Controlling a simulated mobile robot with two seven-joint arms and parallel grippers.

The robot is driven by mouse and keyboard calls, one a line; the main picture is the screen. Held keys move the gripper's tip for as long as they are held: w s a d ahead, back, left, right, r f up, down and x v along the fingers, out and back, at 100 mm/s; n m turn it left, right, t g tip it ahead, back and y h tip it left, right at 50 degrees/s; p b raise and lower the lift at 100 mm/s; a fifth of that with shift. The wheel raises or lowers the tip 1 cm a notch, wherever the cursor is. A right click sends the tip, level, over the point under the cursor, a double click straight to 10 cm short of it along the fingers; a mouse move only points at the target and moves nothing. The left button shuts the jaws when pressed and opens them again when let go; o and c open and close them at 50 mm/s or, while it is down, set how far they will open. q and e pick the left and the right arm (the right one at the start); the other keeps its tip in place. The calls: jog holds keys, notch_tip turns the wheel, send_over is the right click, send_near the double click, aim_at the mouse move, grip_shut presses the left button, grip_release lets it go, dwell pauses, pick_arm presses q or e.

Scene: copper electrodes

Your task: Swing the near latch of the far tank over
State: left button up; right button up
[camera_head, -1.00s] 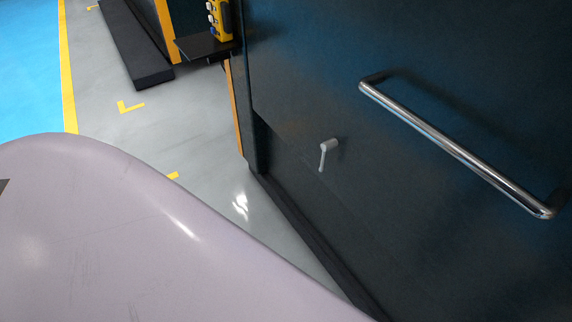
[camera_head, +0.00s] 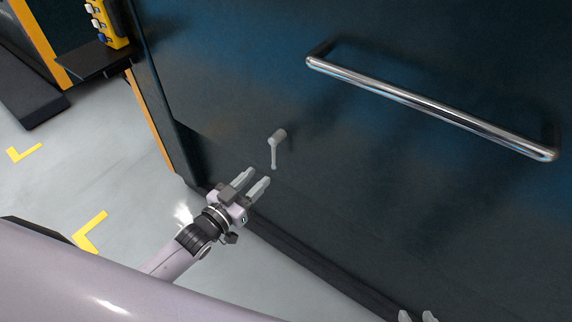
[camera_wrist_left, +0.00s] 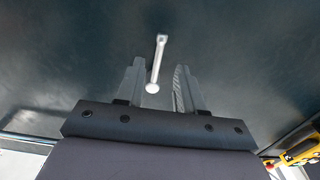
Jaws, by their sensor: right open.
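The latch (camera_head: 274,150) is a small light-grey lever on the dark front of the tank (camera_head: 370,190). In the head view its pivot is at the top and its arm hangs nearly straight down. It also shows in the left wrist view (camera_wrist_left: 157,62), lined up between the fingers. My left gripper (camera_head: 257,182) is open and empty, just below the latch, with its fingers pointing up towards it. No contact with the latch is visible. My right gripper (camera_head: 418,316) shows only its fingertips at the bottom edge, apart, low in front of the tank.
A long chrome handle bar (camera_head: 430,107) stands out from the tank to the upper right of the latch. A yellow control box (camera_head: 112,22) sits by a small black shelf (camera_head: 92,62) at the upper left. Grey floor (camera_head: 70,180) with yellow marks is clear at the left.

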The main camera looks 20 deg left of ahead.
aim_at(272, 163)
pick_arm(q)
jog(key=b+x, duration=0.3)
jog(key=x, duration=0.2)
jog(key=shift+w+d+f, duration=0.1)
jog(key=shift+f, duration=0.05)
jog(key=shift+w, duration=0.15)
jog(key=shift+w+d, duration=0.1)
jog(key=shift+w, duration=0.2)
grip_shut()
